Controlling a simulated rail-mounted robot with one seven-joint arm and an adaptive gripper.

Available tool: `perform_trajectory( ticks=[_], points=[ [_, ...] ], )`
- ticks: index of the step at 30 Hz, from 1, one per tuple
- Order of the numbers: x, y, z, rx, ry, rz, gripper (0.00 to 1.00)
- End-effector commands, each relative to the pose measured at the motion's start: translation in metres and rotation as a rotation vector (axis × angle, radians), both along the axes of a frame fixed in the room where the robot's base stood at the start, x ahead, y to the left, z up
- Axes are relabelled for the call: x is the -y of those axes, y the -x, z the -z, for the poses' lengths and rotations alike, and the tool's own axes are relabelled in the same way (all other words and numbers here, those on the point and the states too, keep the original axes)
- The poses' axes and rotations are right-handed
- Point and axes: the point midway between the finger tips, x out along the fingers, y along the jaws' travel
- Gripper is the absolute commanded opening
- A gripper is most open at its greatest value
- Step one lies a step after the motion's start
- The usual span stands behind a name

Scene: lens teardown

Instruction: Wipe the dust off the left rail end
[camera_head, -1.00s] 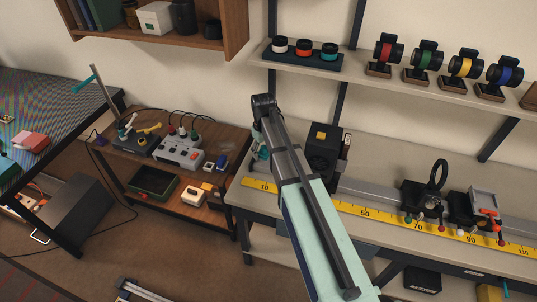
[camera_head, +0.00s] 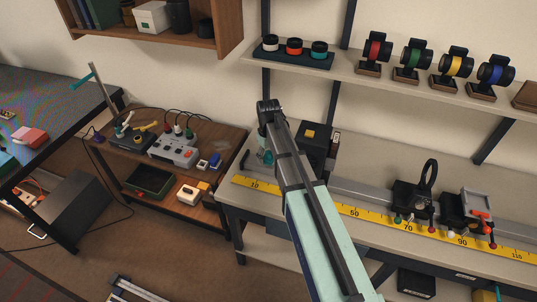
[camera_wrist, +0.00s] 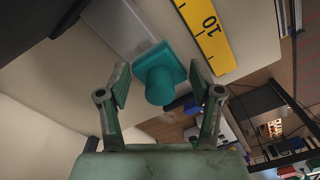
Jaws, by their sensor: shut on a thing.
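My gripper (camera_wrist: 162,90) is shut on a teal block with a round knob (camera_wrist: 163,80). The block's flat square side faces the grey rail (camera_wrist: 120,25) in the wrist view; I cannot tell whether they touch. In the head view my gripper (camera_head: 262,148) is at the left end of the bench, just left of the black lamp box (camera_head: 316,148), and largely hidden by my arm. The rail (camera_head: 350,187) runs right behind the yellow scale (camera_head: 340,207). Its left end is mostly hidden, and I can make out no dust.
Two black holders (camera_head: 412,195) stand on the rail to the right. A shelf (camera_head: 400,78) with jars and coloured lenses hangs above. A wooden side table (camera_head: 150,165) with a grey control box (camera_head: 174,152) is to the left. Open floor lies in front.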

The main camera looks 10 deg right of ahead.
Motion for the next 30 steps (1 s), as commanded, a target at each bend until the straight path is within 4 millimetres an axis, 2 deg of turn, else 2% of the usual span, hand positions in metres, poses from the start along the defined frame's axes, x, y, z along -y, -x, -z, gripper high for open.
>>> perform_trajectory(
  ticks=[1,16,18,30],
  points=[
    [0.000,0.000,0.008,-0.001,0.000,0.000,0.37],
    [0.001,-0.003,0.057,-0.001,0.000,0.000,0.37],
    [0.004,-0.010,0.053,0.000,0.000,0.000,0.33],
    [0.017,-0.042,0.054,0.000,0.000,-0.007,0.32]
  ],
)
